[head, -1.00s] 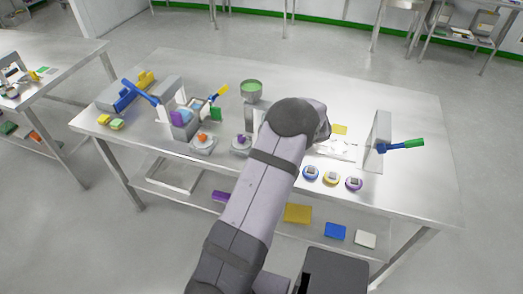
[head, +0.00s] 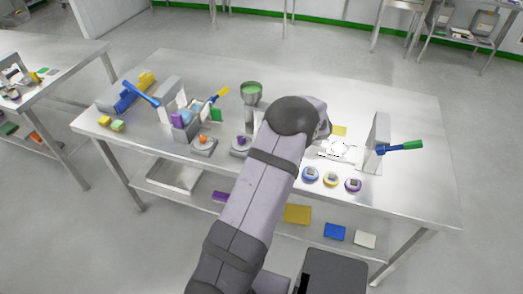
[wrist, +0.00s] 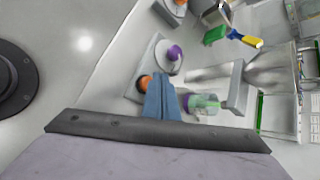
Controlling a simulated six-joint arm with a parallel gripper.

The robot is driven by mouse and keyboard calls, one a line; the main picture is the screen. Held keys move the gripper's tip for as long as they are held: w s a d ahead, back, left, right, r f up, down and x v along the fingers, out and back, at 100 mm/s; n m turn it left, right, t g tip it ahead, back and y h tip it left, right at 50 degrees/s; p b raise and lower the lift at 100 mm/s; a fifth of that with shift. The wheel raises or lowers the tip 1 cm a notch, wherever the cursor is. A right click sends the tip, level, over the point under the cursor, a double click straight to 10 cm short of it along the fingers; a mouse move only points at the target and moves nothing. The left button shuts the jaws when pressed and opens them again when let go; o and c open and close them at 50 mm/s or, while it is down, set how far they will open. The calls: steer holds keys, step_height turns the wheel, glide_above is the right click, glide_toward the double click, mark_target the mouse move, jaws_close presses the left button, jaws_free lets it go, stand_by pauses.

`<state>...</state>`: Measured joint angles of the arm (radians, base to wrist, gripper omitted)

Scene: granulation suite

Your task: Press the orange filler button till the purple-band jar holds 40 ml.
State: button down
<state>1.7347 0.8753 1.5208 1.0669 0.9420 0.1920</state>
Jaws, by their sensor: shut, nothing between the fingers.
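My gripper (wrist: 160,97) shows in the wrist view with its blue fingers closed together and nothing between them. Its tips are right beside the orange button (wrist: 144,83) and overlap its edge; I cannot tell whether they touch it. The button sits on a grey base, beside a purple knob (wrist: 174,52). A clear jar with a purple band (wrist: 203,103) and green contents is just right of the fingers. Its level cannot be read. In the head view my arm hides the gripper, the orange button and the jar. The filler's green-filled hopper (head: 252,88) shows behind the arm.
A unit with an orange knob (head: 203,139) stands left of the purple-knobbed one (head: 241,141). Blue (head: 311,174), yellow (head: 331,179) and purple (head: 353,185) round pieces lie near the front edge. An upright plate with a green-ended handle (head: 412,145) stands at right.

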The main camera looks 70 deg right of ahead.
steer(key=shift+r, duration=0.1)
steer(key=shift+r+p, duration=1.65)
steer(key=shift+r, duration=0.75)
